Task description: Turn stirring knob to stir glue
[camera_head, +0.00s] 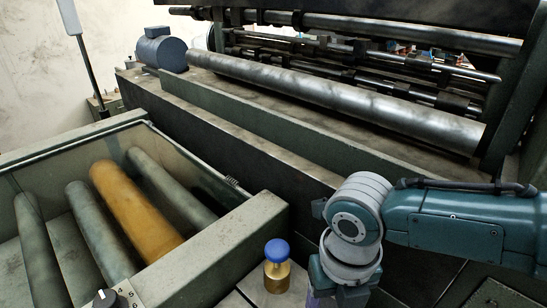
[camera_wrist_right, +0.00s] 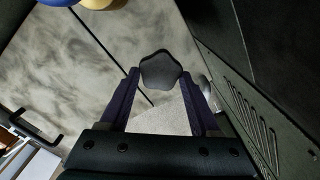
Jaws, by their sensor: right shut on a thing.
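A dark, lobed knob (camera_wrist_right: 160,67) shows in the right wrist view, between the purple fingers of my right gripper (camera_wrist_right: 161,82). The gripper is shut on the knob. In the head view my right arm comes in from the right and bends down at the bottom edge. Its fingers are mostly cut off there, and the lobed knob is not seen. Glue is not clearly seen in either view. My left gripper is in neither view.
A brass cylinder with a blue cap (camera_head: 277,250) stands left of my right wrist. A black dial (camera_head: 105,298) with numbers sits at the bottom left. An open trough (camera_head: 225,245) holds several rollers, one orange (camera_head: 135,205). A long steel roller (camera_head: 340,100) lies behind.

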